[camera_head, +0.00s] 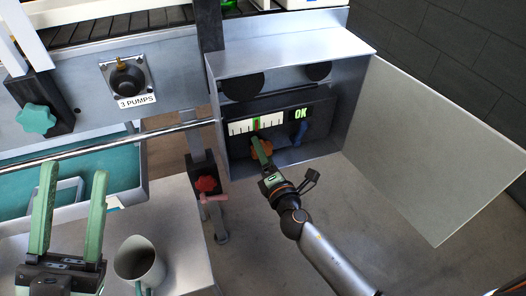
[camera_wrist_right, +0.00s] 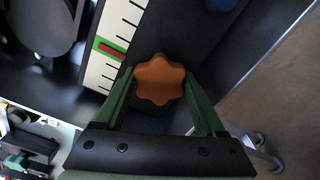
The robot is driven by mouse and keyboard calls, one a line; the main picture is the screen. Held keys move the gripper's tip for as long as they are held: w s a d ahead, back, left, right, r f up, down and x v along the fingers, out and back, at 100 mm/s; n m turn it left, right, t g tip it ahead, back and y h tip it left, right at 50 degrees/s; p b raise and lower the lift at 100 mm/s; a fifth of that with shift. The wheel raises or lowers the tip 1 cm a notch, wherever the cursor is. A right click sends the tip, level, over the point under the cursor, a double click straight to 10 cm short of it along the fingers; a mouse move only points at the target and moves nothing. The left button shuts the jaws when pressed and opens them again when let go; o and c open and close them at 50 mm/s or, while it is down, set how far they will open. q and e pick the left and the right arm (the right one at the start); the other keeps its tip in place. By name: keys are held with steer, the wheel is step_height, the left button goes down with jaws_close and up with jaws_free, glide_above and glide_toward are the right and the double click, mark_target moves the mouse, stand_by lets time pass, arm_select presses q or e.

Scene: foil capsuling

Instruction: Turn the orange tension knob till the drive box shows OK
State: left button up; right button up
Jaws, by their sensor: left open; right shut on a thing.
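The orange tension knob (camera_wrist_right: 160,80) is lobed and sits inside the open drive box (camera_head: 290,62), below a white scale (camera_head: 242,127). The scale has a green band with a red pointer (camera_wrist_right: 110,48) inside it. A green OK display (camera_head: 301,114) is lit to the right of the scale. My right gripper (camera_wrist_right: 160,92) is shut on the knob, one green finger on each side; in the head view its fingers partly hide the knob (camera_head: 262,150). My left gripper (camera_head: 72,190) is open and empty at the lower left, above the bench.
The box door (camera_head: 440,150) hangs open to the right. A grey-green mug (camera_head: 139,262) stands near my left gripper. A metal rail (camera_head: 110,145), a red knob (camera_head: 207,184) and a teal knob (camera_head: 36,118) are at the left.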

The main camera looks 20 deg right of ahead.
steer(key=shift+r, duration=0.1)
steer(key=o, duration=1.3)
steer(key=shift+s+d+b, duration=0.15)
steer(key=shift+s+b, duration=0.2)
steer(key=shift+s, duration=2.75)
steer(key=shift+s+d+b, duration=0.1)
steer(key=shift+s+b, duration=0.25)
steer(key=shift+s, duration=2.75)
steer(key=shift+s, duration=0.1)
